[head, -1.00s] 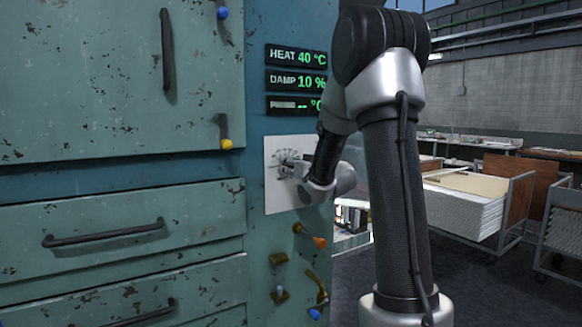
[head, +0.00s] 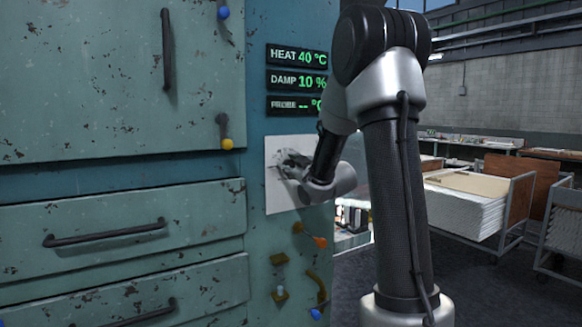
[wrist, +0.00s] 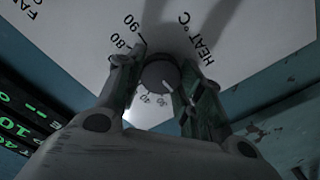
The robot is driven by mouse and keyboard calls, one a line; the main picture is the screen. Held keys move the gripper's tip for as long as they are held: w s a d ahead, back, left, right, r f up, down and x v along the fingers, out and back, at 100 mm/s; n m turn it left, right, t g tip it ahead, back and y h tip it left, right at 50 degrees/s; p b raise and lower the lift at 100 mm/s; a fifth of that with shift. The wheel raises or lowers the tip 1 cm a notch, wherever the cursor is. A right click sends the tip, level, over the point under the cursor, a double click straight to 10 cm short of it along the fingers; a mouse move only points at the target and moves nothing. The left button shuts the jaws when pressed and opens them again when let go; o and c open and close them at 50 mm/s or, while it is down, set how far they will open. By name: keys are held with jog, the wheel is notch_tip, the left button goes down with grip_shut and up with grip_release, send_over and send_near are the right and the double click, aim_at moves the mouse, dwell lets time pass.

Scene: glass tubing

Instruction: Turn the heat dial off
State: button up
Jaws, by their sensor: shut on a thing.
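The heat dial (wrist: 158,76) is a small dark round knob with a pale pointer mark, on a white panel marked "HEAT °C". Numbers such as 80 and 90 show around it. My gripper (wrist: 160,72) has one finger on each side of the knob and is shut on it. In the head view my gripper (head: 290,165) is at the white panel (head: 283,203) and hides most of the dial. The heat readout (head: 298,56) shows 40 °C in green.
The damp readout (head: 297,80) shows 10 %, and the probe readout (head: 296,105) shows dashes. An orange-tipped lever (head: 311,236) and other brass fittings sit below the panel. Drawers with dark handles (head: 104,233) are at left. A paper cart (head: 470,205) stands at right.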

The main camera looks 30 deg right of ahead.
jog(key=shift+n, duration=0.4)
jog(key=o, duration=1)
jog(key=s, duration=0.7)
jog(key=shift+s, duration=0.3)
jog(key=shift+d, duration=0.1)
